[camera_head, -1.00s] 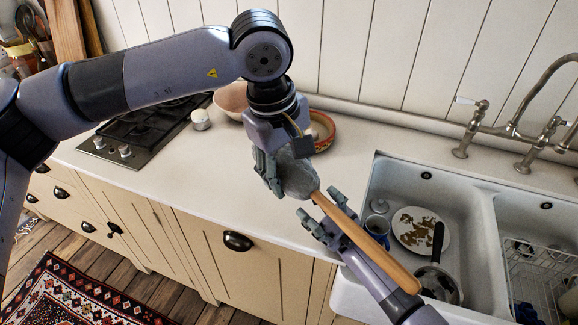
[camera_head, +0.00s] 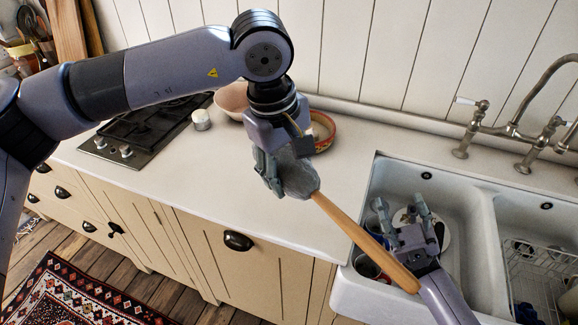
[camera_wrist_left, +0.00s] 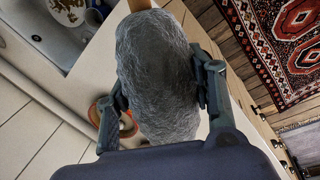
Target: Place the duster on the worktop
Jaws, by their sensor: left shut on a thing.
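The duster has a grey fluffy head (camera_head: 297,174) and a long wooden handle (camera_head: 352,230). My left gripper (camera_head: 275,176) is shut on the grey head and holds the duster above the worktop's front edge, the handle slanting down to the right over the sink. In the left wrist view the head (camera_wrist_left: 157,75) fills the space between the two fingers. My right gripper (camera_head: 402,210) is over the sink, its fingers spread and empty, with the handle's end beside its wrist. The white worktop (camera_head: 215,170) runs from the hob to the sink.
A pale bowl (camera_head: 231,98), a red patterned bowl (camera_head: 323,133) and a small white jar (camera_head: 201,119) stand at the back. The black hob (camera_head: 146,131) is left. The double sink (camera_head: 484,205) holds dishes and a rack. The worktop's front left part is clear.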

